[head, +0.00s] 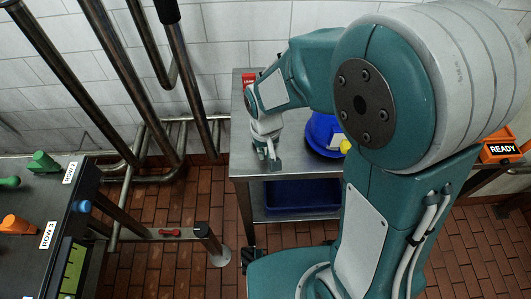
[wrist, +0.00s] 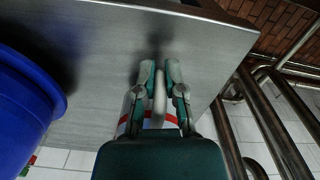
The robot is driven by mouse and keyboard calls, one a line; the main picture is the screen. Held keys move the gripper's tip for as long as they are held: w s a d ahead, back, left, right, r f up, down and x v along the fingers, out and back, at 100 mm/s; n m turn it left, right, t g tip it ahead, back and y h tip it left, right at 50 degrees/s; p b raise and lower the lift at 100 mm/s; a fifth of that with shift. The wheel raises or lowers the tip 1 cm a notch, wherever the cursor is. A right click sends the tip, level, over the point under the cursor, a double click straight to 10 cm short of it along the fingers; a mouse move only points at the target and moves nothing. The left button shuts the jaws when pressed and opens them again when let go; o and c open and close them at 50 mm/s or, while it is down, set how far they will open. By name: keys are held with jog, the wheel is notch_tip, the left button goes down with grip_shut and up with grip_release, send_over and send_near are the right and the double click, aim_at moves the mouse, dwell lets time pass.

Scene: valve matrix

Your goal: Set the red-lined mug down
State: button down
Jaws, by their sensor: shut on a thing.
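The red-lined mug (wrist: 125,122) shows in the wrist view as a pale body with a red band, mostly hidden behind my gripper. Its pale handle (wrist: 159,100) stands between the two fingers. My gripper (wrist: 159,70) is shut on the handle. In the head view my gripper (head: 272,158) is over the front left part of the steel table (head: 300,185). I cannot tell whether the mug touches the tabletop.
A blue round container (head: 322,135) stands on the table to the right of my gripper; it also shows in the wrist view (wrist: 22,110). A red box (head: 248,77) is at the table's back left. A blue bin (head: 300,195) sits on the lower shelf. Pipes (head: 190,90) rise left of the table.

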jog(key=shift+f, duration=0.65)
jog(key=c, duration=0.7)
grip_release()
jog(key=shift+c, duration=0.2)
notch_tip(320, 180, up, 12)
jog(key=shift+r, duration=0.1)
jog(key=s+d+r+m+t, duration=0.2)
jog(key=s+d+r+t, duration=0.3)
jog(key=s+d+r, duration=0.4)
jog(key=s+d, duration=0.3)
jog(key=shift+t, duration=0.3)
jog(key=shift+w, duration=0.1)
